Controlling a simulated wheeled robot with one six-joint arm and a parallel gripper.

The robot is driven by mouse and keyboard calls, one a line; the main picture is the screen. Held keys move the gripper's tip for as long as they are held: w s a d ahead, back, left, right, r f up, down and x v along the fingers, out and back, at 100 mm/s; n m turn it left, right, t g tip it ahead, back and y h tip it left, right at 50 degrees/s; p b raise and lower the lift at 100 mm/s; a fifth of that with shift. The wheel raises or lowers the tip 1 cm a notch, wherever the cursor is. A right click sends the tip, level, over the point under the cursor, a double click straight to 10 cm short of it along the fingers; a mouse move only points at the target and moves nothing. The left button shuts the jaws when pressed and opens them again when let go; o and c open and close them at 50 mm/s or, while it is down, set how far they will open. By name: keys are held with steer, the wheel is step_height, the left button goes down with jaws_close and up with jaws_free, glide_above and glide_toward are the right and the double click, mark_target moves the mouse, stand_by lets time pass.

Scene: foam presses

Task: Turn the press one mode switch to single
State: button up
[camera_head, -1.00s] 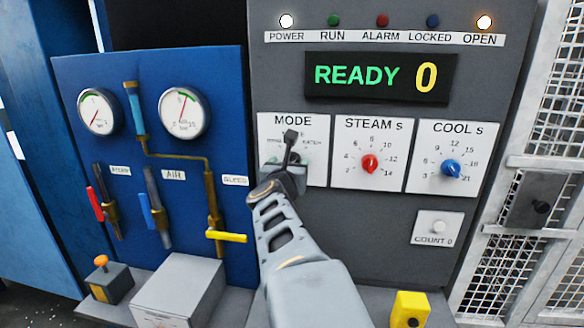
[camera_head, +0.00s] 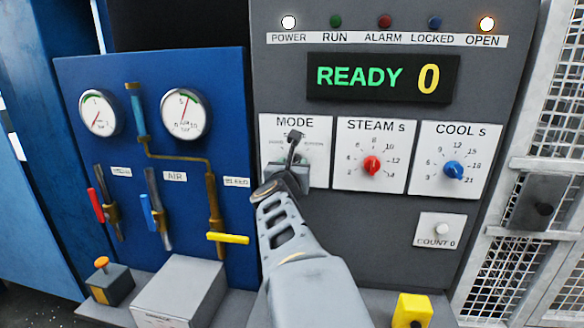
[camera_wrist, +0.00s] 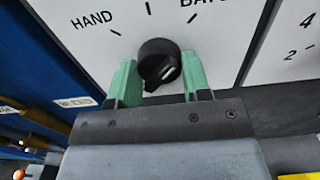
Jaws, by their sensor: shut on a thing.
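The press mode switch is a round black knob (camera_wrist: 160,62) on the white MODE plate (camera_head: 266,130), which is on the grey panel. In the wrist view, HAND is at the plate's upper left, a bare tick is at the top, and a partly cut-off label starting "BAT" is at the upper right. The knob's ridge is slanted, with a pale mark on its right side; I cannot tell which label it points to. My gripper (camera_wrist: 160,82) has one green finger on each side of the knob and is shut on it. In the head view my gripper hides most of the knob.
The red STEAM knob (camera_head: 372,166) and blue COOL knob (camera_head: 453,171) sit to the right. The display (camera_head: 381,77) reads READY 0, with POWER and OPEN lamps lit. The blue panel (camera_head: 80,150) with gauges and valve levers is left. A yellow box (camera_head: 413,307) stands below.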

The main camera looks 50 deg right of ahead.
steer(key=n, duration=0.4)
steer(key=shift+s+n, duration=0.1)
steer(key=shift+n, duration=2.3)
steer(key=o, duration=0.9)
